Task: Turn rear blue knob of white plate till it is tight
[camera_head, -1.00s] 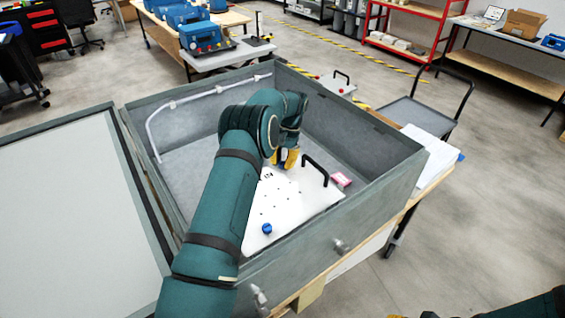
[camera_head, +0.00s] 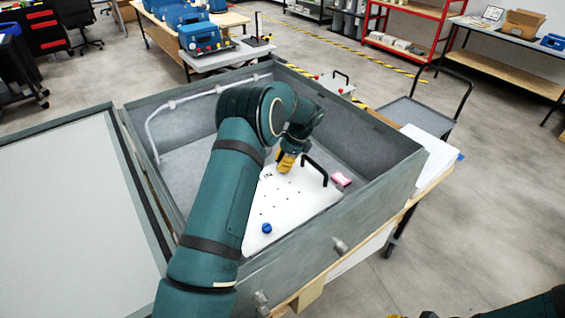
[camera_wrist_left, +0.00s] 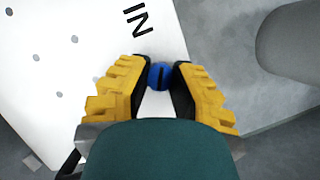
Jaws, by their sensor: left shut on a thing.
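The white plate (camera_head: 293,203) lies inside the grey box and has a black handle (camera_head: 316,170) on its right side. The front blue knob (camera_head: 267,228) stands on the plate's near part. My left gripper (camera_head: 285,163) is at the plate's rear edge, with its yellow fingers pointing down. In the left wrist view, the rear blue knob (camera_wrist_left: 159,75) sits between the fingertips of the left gripper (camera_wrist_left: 160,78), near the printed letters "IN". The fingers are shut on it. In the head view the rear knob is hidden by the gripper.
The grey box walls (camera_head: 375,165) surround the plate, and the open lid (camera_head: 75,205) lies to the left. A pink object (camera_head: 341,179) lies right of the handle. A white hose (camera_head: 160,125) runs along the rear left wall. A bit of my right arm shows at the lower right.

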